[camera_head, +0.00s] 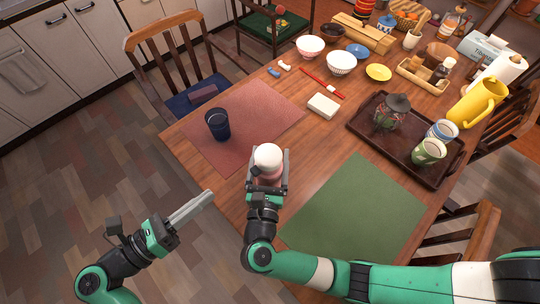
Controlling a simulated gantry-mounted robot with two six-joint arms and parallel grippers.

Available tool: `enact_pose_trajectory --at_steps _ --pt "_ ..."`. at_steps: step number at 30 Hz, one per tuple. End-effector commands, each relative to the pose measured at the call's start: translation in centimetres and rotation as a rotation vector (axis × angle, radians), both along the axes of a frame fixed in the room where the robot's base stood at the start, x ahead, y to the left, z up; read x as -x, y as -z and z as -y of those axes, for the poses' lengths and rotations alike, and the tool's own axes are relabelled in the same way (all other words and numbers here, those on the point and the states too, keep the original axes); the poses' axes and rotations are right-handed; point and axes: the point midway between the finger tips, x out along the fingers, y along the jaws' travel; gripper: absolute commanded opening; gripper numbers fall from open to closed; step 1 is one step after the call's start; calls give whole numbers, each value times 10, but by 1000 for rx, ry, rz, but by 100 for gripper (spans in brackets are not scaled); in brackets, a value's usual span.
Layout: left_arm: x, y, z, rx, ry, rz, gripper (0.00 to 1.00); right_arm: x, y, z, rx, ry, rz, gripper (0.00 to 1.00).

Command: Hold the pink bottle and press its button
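The pink bottle (268,158) with its rounded white top is near the table's front edge, between the red mat and the green mat. My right gripper (267,172) has its fingers on both sides of the bottle and looks shut on it. The gripper hides the bottle's lower part, so I cannot tell whether it rests on the table. No separate button can be made out on the white top. My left gripper (192,208) is off the table's front edge, left of the bottle and apart from it. Its fingers lie close together and hold nothing.
A dark blue cup (217,125) stands on the red mat (262,103). The green mat (352,212) is bare. A dark tray (385,148) with a lantern and cups and a yellow pitcher (477,102) are at the right. Bowls and other tableware fill the back.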

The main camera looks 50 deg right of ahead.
Motion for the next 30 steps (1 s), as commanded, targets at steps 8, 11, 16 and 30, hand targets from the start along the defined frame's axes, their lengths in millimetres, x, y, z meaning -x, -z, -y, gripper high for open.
enact_pose_trajectory --at_steps 8,11,16,30 --pt "-36 -21 -5 -186 -337 849 0 0 0 0 0 0 1 0" --pt "-25 -28 -10 -250 -420 1058 0 0 -1 0 0 0 1 0" --pt "12 -20 -11 -293 -455 1161 0 0 0 0 0 0 1 0" --pt "25 -5 10 -292 -428 1126 0 0 0 0 1 0 1 0"
